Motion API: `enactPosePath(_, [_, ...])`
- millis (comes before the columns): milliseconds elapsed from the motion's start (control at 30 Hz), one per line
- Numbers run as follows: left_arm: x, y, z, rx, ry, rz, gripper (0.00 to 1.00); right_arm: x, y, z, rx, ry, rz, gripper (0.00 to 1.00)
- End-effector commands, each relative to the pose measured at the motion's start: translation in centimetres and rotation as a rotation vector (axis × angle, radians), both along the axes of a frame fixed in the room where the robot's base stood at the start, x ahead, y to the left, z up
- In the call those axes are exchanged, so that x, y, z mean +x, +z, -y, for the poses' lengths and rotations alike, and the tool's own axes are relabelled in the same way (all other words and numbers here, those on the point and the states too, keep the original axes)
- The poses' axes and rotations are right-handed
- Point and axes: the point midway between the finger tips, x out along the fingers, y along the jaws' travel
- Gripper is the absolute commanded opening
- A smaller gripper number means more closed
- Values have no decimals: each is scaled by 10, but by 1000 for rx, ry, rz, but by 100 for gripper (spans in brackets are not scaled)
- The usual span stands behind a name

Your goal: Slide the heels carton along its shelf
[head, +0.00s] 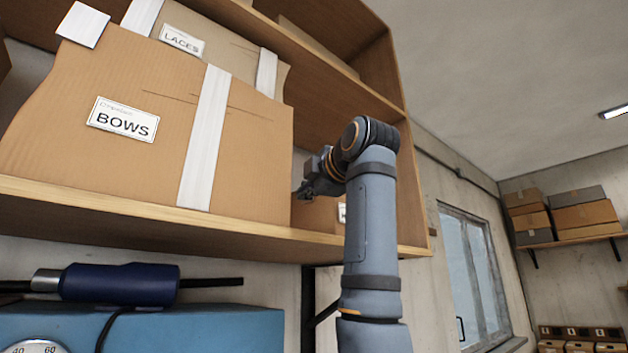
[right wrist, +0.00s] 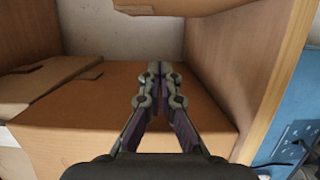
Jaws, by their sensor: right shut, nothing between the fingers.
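A low brown carton (head: 316,214) sits on the shelf just right of the BOWS carton, mostly hidden behind my right arm. Only a sliver of its white label shows, so I cannot read whether it says heels. My right gripper (head: 304,192) is at the shelf opening, near this carton's upper left. In the right wrist view, my shut, empty gripper (right wrist: 160,70) points over the top of a brown carton (right wrist: 90,100), likely the same one. I cannot tell whether the fingers touch it. My left gripper is not in view.
The large BOWS carton (head: 60,120) fills the shelf's left part, with the LACES carton (head: 222,52) behind it. The shelf (head: 150,212) ends at an upright side panel (head: 384,68). Below stands a blue machine (head: 200,325). Another carton (right wrist: 40,85) lies left in the wrist view.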

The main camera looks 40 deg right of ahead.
Motion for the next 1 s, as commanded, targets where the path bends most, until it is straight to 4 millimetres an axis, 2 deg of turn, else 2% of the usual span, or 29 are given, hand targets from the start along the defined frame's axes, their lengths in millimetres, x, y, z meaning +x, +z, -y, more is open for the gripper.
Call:
enactPosePath(33, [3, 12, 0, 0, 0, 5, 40, 12, 5, 2, 1, -1, -5, 0])
enactPosePath(233, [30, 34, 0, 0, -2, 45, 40, 51, 5, 12, 1, -3, -2, 0])
enactPosePath(367, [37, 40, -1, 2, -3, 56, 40, 50, 3, 34, 3, -3, 0, 0])
enactPosePath(500, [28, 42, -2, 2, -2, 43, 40, 51, 1, 45, 1, -1, -1, 0])
enactPosePath(700, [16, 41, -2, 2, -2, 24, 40, 51, 0, 49, 1, -1, 0, 0])
enactPosePath(1000, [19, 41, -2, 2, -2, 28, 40, 50, 0, 47, 1, -1, 0, 0])
